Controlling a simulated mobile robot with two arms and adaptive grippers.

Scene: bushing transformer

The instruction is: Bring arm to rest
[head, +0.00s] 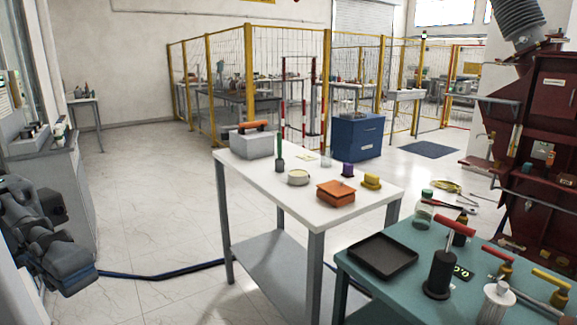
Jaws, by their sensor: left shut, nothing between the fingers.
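My left arm comes in at the left edge of the head view. Its dark grey gripper (76,275) hangs low over the floor, left of the white table. It is shut, with nothing seen in it, and touches no table. The fingertips are hard to make out against the dark body of the gripper. My right gripper is not in view.
A white table (258,183) with a grey box, an orange block and small parts stands in the middle. A teal table (410,285) with a black tray (383,256) and tools is at front right. A grey cabinet (85,200) stands beside my left arm. A blue hose (150,276) crosses the open floor.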

